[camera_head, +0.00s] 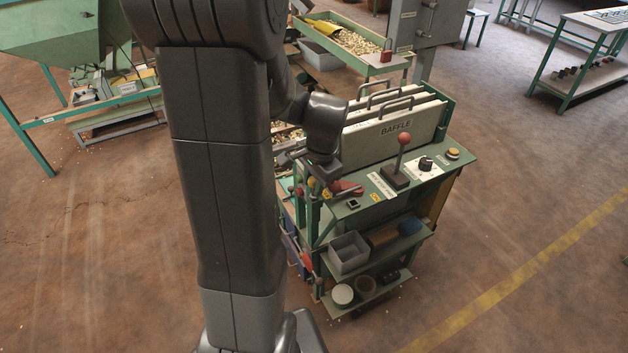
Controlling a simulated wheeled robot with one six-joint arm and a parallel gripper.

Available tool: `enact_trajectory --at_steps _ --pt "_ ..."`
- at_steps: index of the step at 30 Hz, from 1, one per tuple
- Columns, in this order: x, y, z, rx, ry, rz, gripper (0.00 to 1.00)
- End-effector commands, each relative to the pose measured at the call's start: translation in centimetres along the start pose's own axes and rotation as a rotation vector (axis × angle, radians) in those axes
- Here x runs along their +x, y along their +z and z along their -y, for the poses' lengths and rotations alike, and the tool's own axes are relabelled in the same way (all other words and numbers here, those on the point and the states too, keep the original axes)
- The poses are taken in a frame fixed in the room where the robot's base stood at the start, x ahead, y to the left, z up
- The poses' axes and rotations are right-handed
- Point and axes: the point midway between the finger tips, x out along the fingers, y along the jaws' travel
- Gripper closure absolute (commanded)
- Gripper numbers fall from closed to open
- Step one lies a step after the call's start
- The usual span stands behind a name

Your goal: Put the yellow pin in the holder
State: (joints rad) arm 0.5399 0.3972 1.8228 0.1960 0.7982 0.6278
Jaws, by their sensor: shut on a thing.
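My gripper (325,178) is at the left end of the green control panel, low over its near-left corner. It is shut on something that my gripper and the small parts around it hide. I cannot make out a yellow pin. A red part (347,188) lies right beside the gripper on the panel's left end; I cannot tell if they touch. A small red ball knob (299,191) is just left of the gripper. I cannot pick out the pin's holder among the small parts at this corner.
The green panel (432,184) carries a red-knobbed lever (402,155), a black dial (425,163) and a yellow button (453,153). Baffle plates (395,128) with handles stand behind it. Below, shelves hold a grey bin (348,252). The floor to the right is clear.

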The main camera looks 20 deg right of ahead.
Motion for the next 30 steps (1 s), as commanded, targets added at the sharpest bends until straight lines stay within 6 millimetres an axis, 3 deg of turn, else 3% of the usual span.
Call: enact_trajectory --at_steps 9,10,14,23,30 --pt "0.2 0.0 0.0 0.0 0.0 0.0 0.96" --pt "0.2 0.0 0.0 0.0 0.0 0.0 0.7" --pt "0.2 0.0 0.0 0.0 0.0 0.0 0.47" --pt "0.1 0.0 0.0 0.0 -0.001 -0.001 0.47" --pt "-3.0 -0.1 0.0 0.0 -0.003 -0.004 0.47"
